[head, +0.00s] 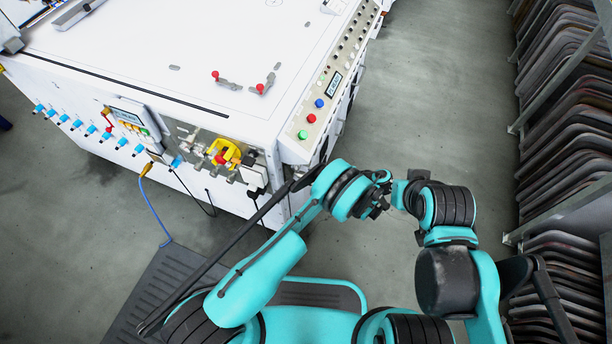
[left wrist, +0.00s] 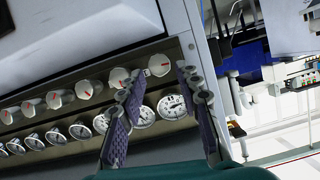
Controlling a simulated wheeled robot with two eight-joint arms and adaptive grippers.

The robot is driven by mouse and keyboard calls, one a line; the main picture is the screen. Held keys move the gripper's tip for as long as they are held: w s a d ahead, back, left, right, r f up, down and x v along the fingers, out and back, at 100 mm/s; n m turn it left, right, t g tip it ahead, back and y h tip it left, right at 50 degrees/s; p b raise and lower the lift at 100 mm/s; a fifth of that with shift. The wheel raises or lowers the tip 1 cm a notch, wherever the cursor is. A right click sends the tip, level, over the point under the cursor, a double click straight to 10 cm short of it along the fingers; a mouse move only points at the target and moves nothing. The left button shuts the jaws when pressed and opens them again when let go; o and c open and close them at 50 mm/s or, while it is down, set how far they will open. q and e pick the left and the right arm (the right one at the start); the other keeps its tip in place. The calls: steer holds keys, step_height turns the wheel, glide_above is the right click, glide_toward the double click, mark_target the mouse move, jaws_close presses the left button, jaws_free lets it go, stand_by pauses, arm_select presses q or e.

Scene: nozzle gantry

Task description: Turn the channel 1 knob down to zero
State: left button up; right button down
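In the left wrist view a row of grey knobs with red pointer marks runs along a panel, with a row of round gauges below it. The rightmost knob (left wrist: 160,65) and its neighbour (left wrist: 118,77) are nearest my left gripper (left wrist: 158,86). That gripper is open, with its two purple-padded fingers apart on either side of the rightmost knob and gauge (left wrist: 171,106) in the picture. I see no contact. No channel number is legible. In the head view my left gripper (head: 379,194) is beside the machine's front right corner; my right gripper (head: 400,190) is close by, its fingers unclear.
The white machine (head: 180,50) fills the upper left, with a button strip (head: 325,95) on its right edge. A rack of curved panels (head: 565,110) stands at right. Grey floor (head: 440,80) is clear between them. A dark mat (head: 165,285) lies in front.

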mark_target(304, 176)
arm_select(q)
steer(key=shift+b+x, duration=0.35)
steer(key=shift+x, duration=1.25)
jaws_close()
steer(key=shift+s, duration=0.1)
steer(key=n+t, duration=0.2)
steer(key=shift+s+n+h, duration=0.1)
steer(key=shift+n+h, duration=0.2)
steer(key=shift+h, duration=0.1)
steer(key=shift+s+n+t, duration=0.1)
steer(key=shift+n+t, duration=0.5)
steer(key=shift+n, duration=0.4)
